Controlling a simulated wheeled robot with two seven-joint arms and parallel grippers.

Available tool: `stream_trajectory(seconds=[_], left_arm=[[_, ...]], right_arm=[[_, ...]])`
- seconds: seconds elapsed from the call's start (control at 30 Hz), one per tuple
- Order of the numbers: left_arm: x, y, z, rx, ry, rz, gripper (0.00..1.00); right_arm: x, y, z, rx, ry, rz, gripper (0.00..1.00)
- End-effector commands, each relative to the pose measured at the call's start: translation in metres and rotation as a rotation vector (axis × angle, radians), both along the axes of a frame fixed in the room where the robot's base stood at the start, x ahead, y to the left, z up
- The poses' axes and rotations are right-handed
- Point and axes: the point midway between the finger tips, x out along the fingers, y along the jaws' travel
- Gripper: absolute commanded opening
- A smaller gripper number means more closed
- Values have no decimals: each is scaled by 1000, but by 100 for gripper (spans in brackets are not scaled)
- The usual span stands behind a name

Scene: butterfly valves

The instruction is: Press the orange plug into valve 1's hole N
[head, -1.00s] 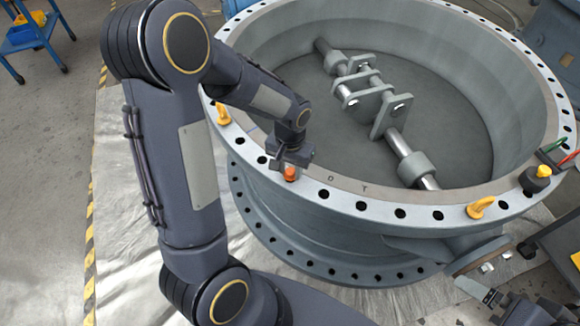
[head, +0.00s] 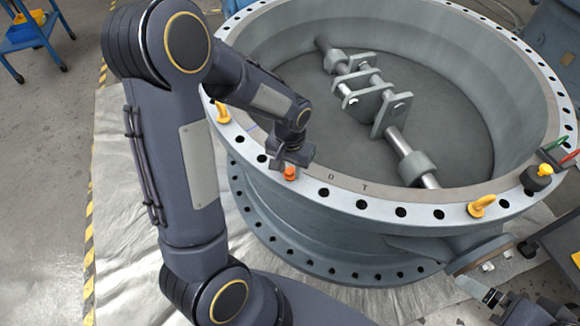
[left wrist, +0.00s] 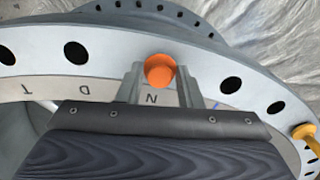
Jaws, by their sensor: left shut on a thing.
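The orange plug (head: 290,173) is at the near left of the top flange of valve 1 (head: 400,214). My left gripper (head: 291,163) is shut on it from above. In the left wrist view the plug (left wrist: 160,70) shows its round orange top between the two grey fingers of the left gripper (left wrist: 159,84). The letter N (left wrist: 152,98) is marked on the flange right beside it. The hole under the plug is hidden, and I cannot tell how deep the plug sits. My right gripper (head: 490,297) is partly in view at the lower right, its jaws unclear.
The flange has a ring of dark open holes. A yellow-topped black item (head: 538,177) and red and green-handled tools (head: 556,145) lie at the right rim. A blue cart (head: 28,35) stands far left.

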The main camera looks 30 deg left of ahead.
Motion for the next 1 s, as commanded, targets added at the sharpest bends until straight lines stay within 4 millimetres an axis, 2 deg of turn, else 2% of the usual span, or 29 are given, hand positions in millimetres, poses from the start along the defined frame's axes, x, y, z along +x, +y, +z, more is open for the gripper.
stream_trajectory(seconds=[0.3,0.33,0.5,0.7,0.87,1.0], left_arm=[[0,0,-11,0,2,0,10],[0,0,-10,0,2,0,35],[0,0,-9,0,1,0,57],[0,0,-9,0,1,0,58],[0,0,-9,0,0,0,79],[0,0,-9,0,0,0,80]], right_arm=[[0,0,-9,0,0,0,98],[0,0,-8,0,0,0,98],[0,0,-7,0,0,0,98],[0,0,-7,0,0,0,98],[0,0,-7,0,0,0,98],[0,0,-7,0,0,0,98]])
